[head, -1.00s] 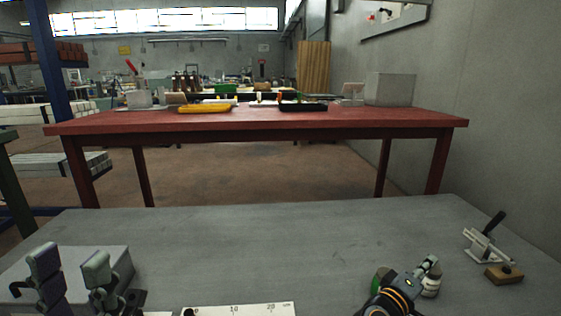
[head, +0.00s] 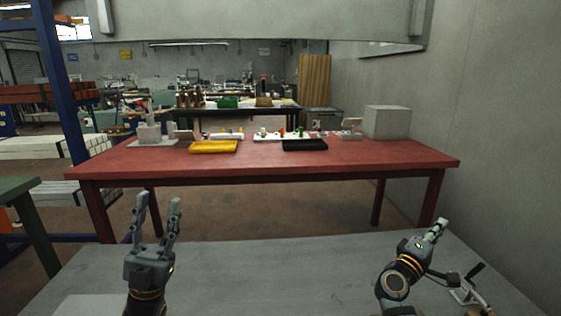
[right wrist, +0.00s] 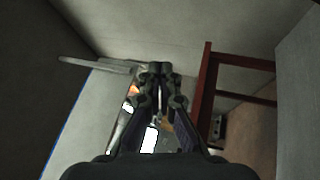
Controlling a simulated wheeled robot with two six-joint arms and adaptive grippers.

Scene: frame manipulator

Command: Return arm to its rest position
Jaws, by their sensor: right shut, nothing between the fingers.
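My left gripper (head: 157,203) is at the lower left of the head view, pointing up, its two fingers apart with nothing between them. My right gripper (head: 440,227) is at the lower right, its fingers together and empty, held above the right part of the grey table (head: 300,270). In the right wrist view its fingertips (right wrist: 153,70) meet at the middle, with no object between them.
A red table (head: 250,165) stands beyond, with a yellow tray (head: 213,147), a black tray (head: 304,146) and a grey box (head: 387,122). A wall is at the right.

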